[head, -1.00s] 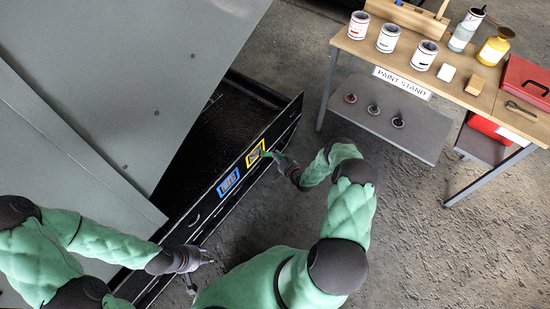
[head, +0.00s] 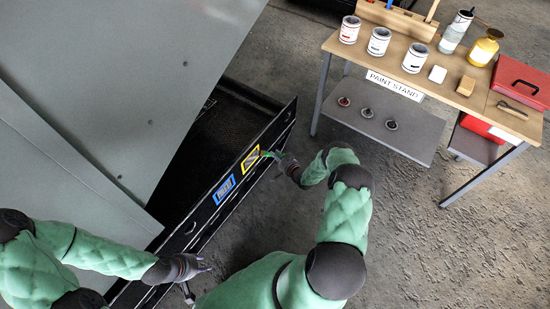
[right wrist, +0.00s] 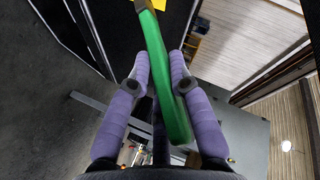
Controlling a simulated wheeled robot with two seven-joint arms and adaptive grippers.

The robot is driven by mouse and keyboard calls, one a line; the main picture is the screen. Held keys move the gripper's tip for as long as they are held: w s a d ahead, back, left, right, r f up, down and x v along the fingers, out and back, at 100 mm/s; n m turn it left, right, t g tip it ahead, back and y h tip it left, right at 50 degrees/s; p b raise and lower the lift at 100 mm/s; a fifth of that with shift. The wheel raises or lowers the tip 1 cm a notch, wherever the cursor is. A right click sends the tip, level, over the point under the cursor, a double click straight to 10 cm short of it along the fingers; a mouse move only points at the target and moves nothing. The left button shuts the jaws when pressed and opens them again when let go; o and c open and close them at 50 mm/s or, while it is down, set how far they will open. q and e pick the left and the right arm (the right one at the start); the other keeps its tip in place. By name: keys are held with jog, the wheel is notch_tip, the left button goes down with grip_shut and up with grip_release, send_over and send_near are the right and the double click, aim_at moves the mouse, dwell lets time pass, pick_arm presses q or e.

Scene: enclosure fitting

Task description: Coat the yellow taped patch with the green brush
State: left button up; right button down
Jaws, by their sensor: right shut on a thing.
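The yellow taped patch (head: 251,158) is a yellow-framed rectangle on the black panel's side face; its inside looks dark with a paler streak. My right gripper (head: 284,161) is just right of it, shut on the green brush (head: 267,154). The brush points left to the patch's right edge; whether it touches cannot be told. In the right wrist view, the right gripper's purple fingers (right wrist: 160,82) close around the green handle (right wrist: 176,112). Yellow tape (right wrist: 192,18) shows beyond at the top. My left gripper (head: 197,267) is by the panel's lower end, its jaw opening unclear.
A blue taped patch (head: 225,189) lies left of the yellow one on the black panel (head: 205,217). Large grey sheets (head: 120,80) cover the upper left. The paint stand (head: 450,95) with cans stands at upper right, with bare floor between.

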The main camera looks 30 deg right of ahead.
jog(key=s+a, duration=0.3)
jog(key=a, duration=0.5)
jog(key=shift+s+a, duration=0.25)
jog(key=shift+a, duration=0.15)
dwell(2.0)
jog(key=s+d, duration=0.2)
jog(key=s, duration=0.3)
jog(key=shift+s+d, duration=0.15)
jog(key=shift+s, duration=0.15)
dwell(0.5)
jog(key=s, duration=0.1)
jog(key=s+d, duration=0.1)
jog(key=shift+s+d, duration=0.1)
jog(key=shift+s, duration=0.3)
